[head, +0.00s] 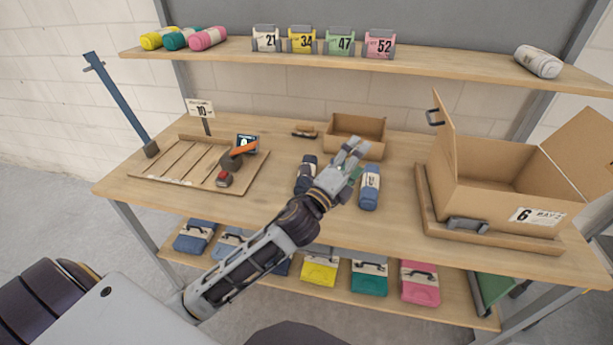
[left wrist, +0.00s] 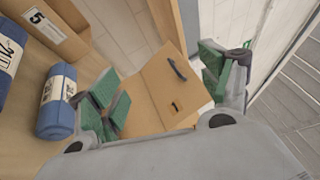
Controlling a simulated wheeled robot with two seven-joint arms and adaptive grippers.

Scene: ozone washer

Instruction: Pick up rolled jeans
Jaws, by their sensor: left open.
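Two rolled jeans lie on the table: a dark blue roll (head: 306,172) to the left of my left gripper and a lighter blue roll (head: 369,188) to its right, each with a pale paper band. My left gripper (head: 346,170) is open and empty above the table between them. In the left wrist view, the gripper (left wrist: 158,84) has its green-padded fingers spread wide. A blue roll (left wrist: 57,102) lies outside the left finger, and part of another roll (left wrist: 8,75) shows at the left edge. My right gripper is not in view.
A small open box (head: 355,126) stands behind the rolls. A large open carton (head: 485,180), labelled 6, stands on the right. A wooden tray (head: 150,172) with tools is on the left. The upper shelf (head: 450,63) holds rolls and numbered bundles; folded items lie below.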

